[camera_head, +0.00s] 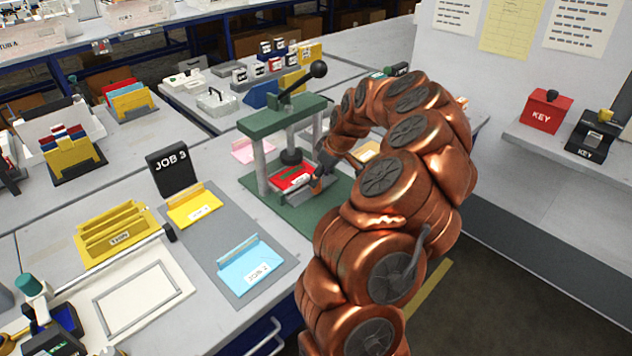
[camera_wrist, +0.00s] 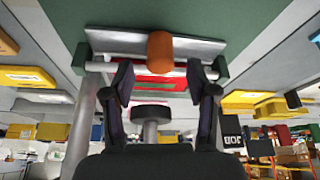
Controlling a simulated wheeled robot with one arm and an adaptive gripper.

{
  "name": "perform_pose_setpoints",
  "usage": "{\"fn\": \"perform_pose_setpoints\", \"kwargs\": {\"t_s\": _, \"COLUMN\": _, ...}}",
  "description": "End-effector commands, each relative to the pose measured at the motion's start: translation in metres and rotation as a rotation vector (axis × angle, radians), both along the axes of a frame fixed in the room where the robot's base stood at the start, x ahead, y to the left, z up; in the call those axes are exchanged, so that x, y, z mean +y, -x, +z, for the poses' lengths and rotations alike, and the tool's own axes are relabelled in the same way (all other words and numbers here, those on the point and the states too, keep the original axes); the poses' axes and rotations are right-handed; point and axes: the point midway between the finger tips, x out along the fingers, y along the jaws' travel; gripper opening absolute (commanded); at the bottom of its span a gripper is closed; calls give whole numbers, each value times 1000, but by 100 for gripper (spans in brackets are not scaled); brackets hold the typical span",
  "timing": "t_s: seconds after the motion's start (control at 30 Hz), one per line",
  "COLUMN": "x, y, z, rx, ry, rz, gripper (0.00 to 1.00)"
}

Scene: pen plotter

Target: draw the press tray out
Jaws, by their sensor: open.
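The press (camera_head: 285,128) has a green top and base, pale posts and a black-knobbed lever. Its tray (camera_head: 288,182) shows red inside and sits low between the posts, partly hidden by my gripper. In the wrist view, the tray's silver front (camera_wrist: 115,42) carries an orange-brown knob (camera_wrist: 160,48), with a red surface (camera_wrist: 160,84) behind it. My gripper (camera_wrist: 160,75) is open, with one dark finger on each side of the picture. The knob shows centred between the fingers, just past their tips; no contact is visible. In the head view my gripper (camera_head: 322,172) is at the press's front right side.
A grey mat (camera_head: 225,240) with yellow and blue job cards lies left of the press, with a black JOB 3 sign (camera_head: 172,168) behind it. A pink card (camera_head: 250,150) lies behind the press. The floor right of the bench is clear beyond my arm.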

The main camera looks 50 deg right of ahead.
Motion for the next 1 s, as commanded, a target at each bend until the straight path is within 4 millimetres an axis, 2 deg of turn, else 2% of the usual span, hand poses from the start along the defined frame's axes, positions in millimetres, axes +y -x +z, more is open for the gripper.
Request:
{"fn": "perform_pose_setpoints", "kwargs": {"t_s": 0.1, "x": 3, "y": -5, "z": -16, "rx": 6, "ry": -5, "rz": 2, "gripper": 58}}
{"fn": "perform_pose_setpoints", "kwargs": {"t_s": 0.3, "x": 3, "y": -13, "z": -33, "rx": 1, "ry": -1, "rz": 0, "gripper": 58}}
{"fn": "perform_pose_setpoints", "kwargs": {"t_s": 0.63, "x": 3, "y": -15, "z": -38, "rx": 1, "ry": 0, "rz": 0, "gripper": 58}}
{"fn": "perform_pose_setpoints", "kwargs": {"t_s": 1.0, "x": 3, "y": -15, "z": -38, "rx": 1, "ry": -1, "rz": 0, "gripper": 20}}
